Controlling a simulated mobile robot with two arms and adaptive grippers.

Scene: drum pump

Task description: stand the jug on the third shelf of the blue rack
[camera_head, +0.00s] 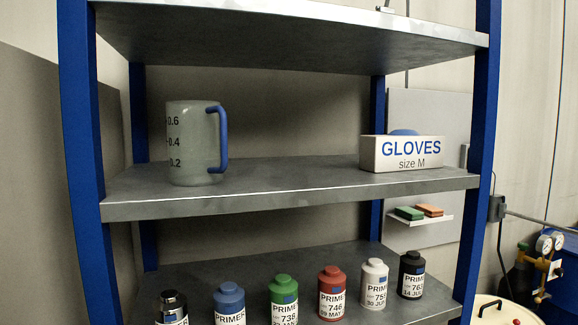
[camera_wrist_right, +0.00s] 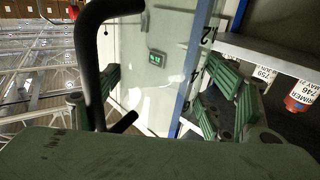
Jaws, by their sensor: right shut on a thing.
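A pale translucent jug (camera_head: 193,146) with a blue handle and scale marks stands upright on the middle visible shelf of the blue rack (camera_head: 82,150), towards the left. No gripper touches it. In the right wrist view a clear-walled jug (camera_wrist_right: 165,30) with a dark handle and similar scale marks fills the middle. My right gripper (camera_wrist_right: 165,100) is shut on this jug, green ribbed pads on either side; the exact contact is hard to see. I cannot see this held jug or either gripper in the head view. My left gripper is not in view.
A gloves box (camera_head: 402,153) stands at the right of the middle shelf (camera_head: 290,180), leaving the centre clear. Several primer bottles, including a red one (camera_head: 331,293), line the lower shelf. An upper shelf (camera_head: 290,30) hangs above. Gauges (camera_head: 550,243) are outside right.

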